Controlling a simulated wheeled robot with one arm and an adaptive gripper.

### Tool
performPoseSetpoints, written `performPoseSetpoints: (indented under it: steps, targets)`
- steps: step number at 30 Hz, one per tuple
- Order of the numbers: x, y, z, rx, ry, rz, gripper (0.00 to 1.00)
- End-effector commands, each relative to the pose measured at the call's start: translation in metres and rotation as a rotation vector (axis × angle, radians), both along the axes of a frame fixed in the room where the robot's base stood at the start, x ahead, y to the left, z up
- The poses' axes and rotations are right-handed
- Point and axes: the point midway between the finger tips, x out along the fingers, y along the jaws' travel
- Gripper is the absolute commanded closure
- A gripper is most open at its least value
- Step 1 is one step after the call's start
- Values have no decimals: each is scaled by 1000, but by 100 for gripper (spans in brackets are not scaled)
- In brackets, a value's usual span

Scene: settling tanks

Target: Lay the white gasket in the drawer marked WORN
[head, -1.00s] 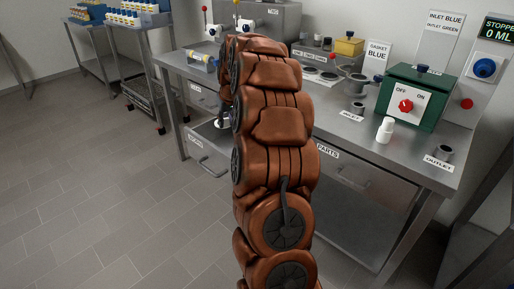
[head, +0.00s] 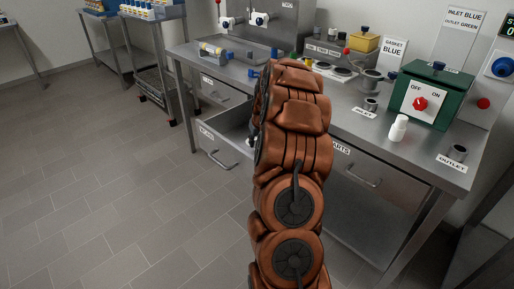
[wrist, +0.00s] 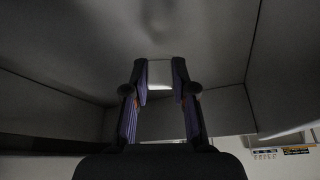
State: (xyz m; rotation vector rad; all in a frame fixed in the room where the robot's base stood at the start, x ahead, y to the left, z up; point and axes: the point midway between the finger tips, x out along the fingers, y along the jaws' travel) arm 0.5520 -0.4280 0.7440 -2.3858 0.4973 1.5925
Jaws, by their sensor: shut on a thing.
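The open drawer (head: 229,124) sticks out from the left part of the bench in the head view. The small label on its front is too small to read surely. In the wrist view, grey drawer walls (wrist: 45,105) surround my gripper (wrist: 160,92), which points down toward the drawer floor. The fingers are shut on a small white piece, the white gasket (wrist: 159,74), at their tips. I cannot tell whether the gasket touches the floor. In the head view my arm hides most of the gripper and the gasket.
A closed drawer (head: 368,183) marked PARTS is to the right, and another closed drawer (head: 222,92) is above left. On the bench stand a green switch box (head: 438,95), a white bottle (head: 398,128) and a yellow box (head: 364,42). The floor at left is clear.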

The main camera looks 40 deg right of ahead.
Motion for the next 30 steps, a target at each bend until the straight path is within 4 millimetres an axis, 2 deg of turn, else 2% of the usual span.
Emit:
performPoseSetpoints:
  steps: [8,20,21,27,30]
  targets:
    - [-1,1,-34,3,5,0,100]
    - [0,0,-38,1,2,0,100]
    - [0,0,-37,0,1,0,71]
    - [0,0,-37,0,1,0,50]
    - [0,0,-37,0,1,0,49]
